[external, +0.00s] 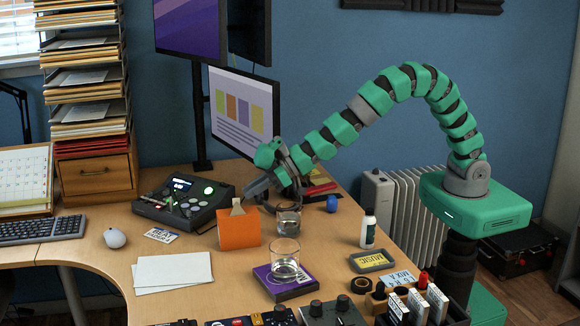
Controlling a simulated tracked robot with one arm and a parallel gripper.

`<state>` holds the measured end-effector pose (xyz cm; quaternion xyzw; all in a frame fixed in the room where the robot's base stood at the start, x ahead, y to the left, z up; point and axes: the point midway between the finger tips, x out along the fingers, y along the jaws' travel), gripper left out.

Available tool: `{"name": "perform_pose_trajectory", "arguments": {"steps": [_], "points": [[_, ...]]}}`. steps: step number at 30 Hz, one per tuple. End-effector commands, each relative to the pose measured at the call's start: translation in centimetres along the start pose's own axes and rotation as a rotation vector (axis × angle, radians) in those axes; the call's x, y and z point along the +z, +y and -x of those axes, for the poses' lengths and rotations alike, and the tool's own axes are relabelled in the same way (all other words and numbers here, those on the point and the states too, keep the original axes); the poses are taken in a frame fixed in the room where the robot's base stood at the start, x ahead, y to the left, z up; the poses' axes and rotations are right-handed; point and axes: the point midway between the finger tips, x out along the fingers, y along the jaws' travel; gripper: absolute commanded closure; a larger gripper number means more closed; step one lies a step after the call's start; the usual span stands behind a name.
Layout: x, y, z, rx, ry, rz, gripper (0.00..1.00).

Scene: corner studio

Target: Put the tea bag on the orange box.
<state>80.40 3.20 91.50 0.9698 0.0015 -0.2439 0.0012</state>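The orange box (239,231) stands on the desk, left of my gripper. A small pale tan piece (238,207), which looks like the tea bag, is at the box's top edge. It is too small to tell exactly how it rests there. My gripper (257,199) is just right of and slightly above the box's top, with its two dark fingers spread apart. I see nothing between them. It appears apart from the tan piece.
A short glass (289,221) stands close below my gripper. Another glass (285,260) is on a purple box (297,291) in front. A control panel (183,201) is behind left, and a monitor (244,112) is behind. White papers (173,271) lie front left.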

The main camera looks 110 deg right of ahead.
Motion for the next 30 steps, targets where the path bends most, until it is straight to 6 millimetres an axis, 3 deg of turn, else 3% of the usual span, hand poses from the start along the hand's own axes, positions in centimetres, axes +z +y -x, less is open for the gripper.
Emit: {"name": "perform_pose_trajectory", "arguments": {"steps": [15, 23, 26, 30], "points": [[-0.2, -0.1, 7.2, 0.000, 0.001, 0.000, 0.78], [0.0, 0.0, 8.8, 0.000, -0.001, 0.000, 0.78], [-1.2, 0.1, 9.7, 0.004, 0.009, -0.001, 0.78], [-6.1, 0.5, 12.6, 0.019, 0.045, -0.001, 0.78]]}}
